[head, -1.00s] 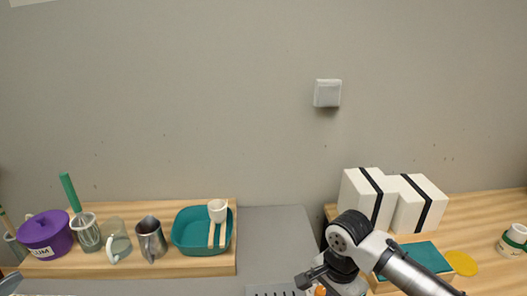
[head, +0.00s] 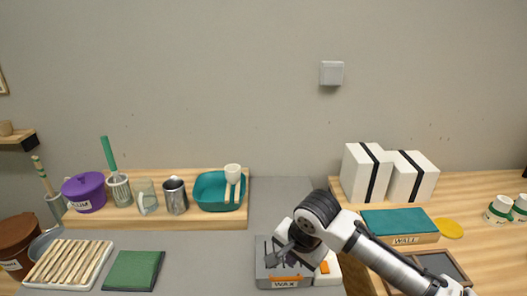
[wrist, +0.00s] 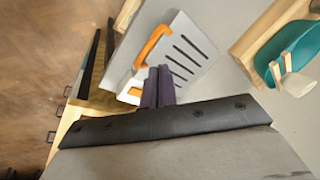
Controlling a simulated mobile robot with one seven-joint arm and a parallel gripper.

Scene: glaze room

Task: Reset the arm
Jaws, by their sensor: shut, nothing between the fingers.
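My gripper (head: 279,257) is at the end of my arm, low in the middle of the head view, over or in front of a grey unit labelled WAX (head: 268,273). In the wrist view my gripper's dark fingers (wrist: 158,86) are together with nothing between them. Beyond them lies a grey slotted plate (wrist: 185,55) with an orange handle (wrist: 152,47). I cannot tell from the head view how high my gripper is above the unit.
A wooden riser (head: 150,222) at the left bears a purple pot (head: 84,192), cups and a teal basin (head: 212,191). A tray of sticks (head: 66,265) and a green pad (head: 133,270) lie in front. White boxes (head: 365,172) stand on the right wooden table.

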